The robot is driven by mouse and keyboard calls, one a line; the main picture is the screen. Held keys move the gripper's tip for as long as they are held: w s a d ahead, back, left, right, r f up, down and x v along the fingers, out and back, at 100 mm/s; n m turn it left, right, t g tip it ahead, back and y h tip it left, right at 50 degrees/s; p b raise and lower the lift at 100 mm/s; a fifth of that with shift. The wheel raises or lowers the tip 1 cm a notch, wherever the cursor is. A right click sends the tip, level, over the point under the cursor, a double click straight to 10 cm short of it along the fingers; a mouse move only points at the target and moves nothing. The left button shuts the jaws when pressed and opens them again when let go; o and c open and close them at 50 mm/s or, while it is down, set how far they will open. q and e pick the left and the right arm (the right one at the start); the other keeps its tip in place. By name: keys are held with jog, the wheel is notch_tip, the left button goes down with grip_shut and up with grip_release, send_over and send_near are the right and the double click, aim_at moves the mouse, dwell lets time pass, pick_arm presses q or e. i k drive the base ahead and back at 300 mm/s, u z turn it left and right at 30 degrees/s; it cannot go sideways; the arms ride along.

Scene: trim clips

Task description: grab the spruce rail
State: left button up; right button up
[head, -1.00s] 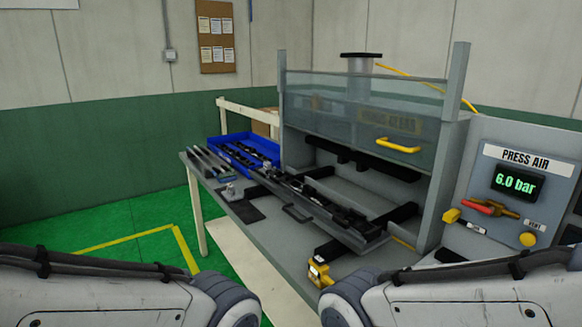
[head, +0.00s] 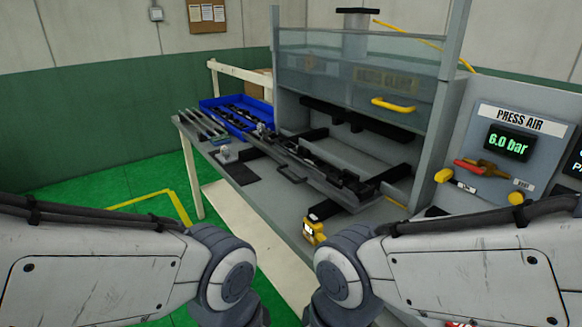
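Several thin metallic rails (head: 202,124) lie side by side at the left end of the grey workbench. A long dark rail-like tray (head: 300,163) with black pieces lies across the bench in front of the press. I cannot tell which of these, if any, is the spruce rail; no clear spruce colour shows. Only links of my two arms show at the lower left and lower right. Both grippers are out of view.
A blue bin (head: 214,104) with dark parts stands behind the rails. The press (head: 290,110) has a clear guard with a yellow handle (head: 393,105). A small yellow device (head: 313,231) sits at the bench's front edge. The air panel (head: 520,150) is at the right.

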aim_at(302, 154)
jog(key=u, duration=1.1)
jog(key=i, duration=4.05)
jog(key=z, duration=3.3)
